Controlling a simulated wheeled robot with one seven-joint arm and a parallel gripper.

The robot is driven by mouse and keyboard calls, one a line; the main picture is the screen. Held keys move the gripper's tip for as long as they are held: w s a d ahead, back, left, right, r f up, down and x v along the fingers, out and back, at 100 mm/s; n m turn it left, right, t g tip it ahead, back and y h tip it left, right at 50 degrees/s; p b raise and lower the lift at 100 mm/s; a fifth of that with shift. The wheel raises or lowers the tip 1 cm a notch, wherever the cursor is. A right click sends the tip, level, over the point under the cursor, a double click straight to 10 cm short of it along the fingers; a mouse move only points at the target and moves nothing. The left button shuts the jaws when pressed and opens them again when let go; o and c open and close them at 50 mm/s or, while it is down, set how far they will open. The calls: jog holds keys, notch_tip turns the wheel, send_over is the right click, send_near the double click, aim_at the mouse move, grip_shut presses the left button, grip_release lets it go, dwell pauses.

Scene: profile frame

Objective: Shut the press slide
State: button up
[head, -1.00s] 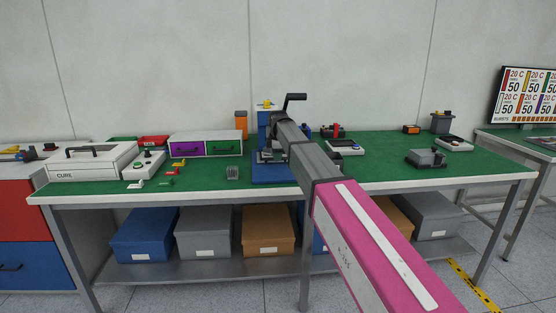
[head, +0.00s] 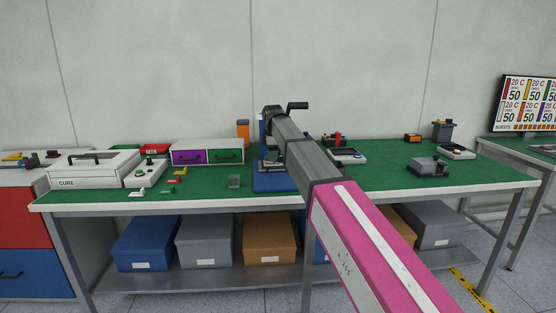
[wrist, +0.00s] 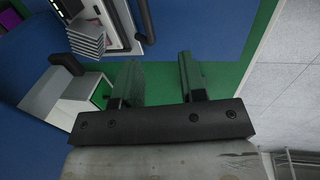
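The press stands at the middle of the bench; its blue base (head: 274,182) and part of its blue column show around my arm in the head view. A black crank handle (head: 297,105) shows at its top. My arm hides most of the press front and my gripper there. In the wrist view my gripper (wrist: 160,72) has its two fingers well apart, with nothing between them. Ahead lie a blue surface (wrist: 190,22), a pale plate with a black bar (wrist: 147,22), and a grey ribbed stack (wrist: 86,40). I cannot tell which part is the slide or how far open it is.
A pale block with a black handle (wrist: 75,95) is close left of the fingers. On the green bench (head: 390,178), a drawer unit (head: 207,158) stands left of the press and a grey device (head: 427,167) stands right. A white CURE box (head: 90,172) is far left.

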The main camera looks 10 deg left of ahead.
jog(key=s+a+r, duration=0.4)
jog(key=s, duration=0.2)
jog(key=shift+s+a+r, duration=0.15)
jog(key=shift+a+r, duration=0.1)
jog(key=shift+r, duration=0.1)
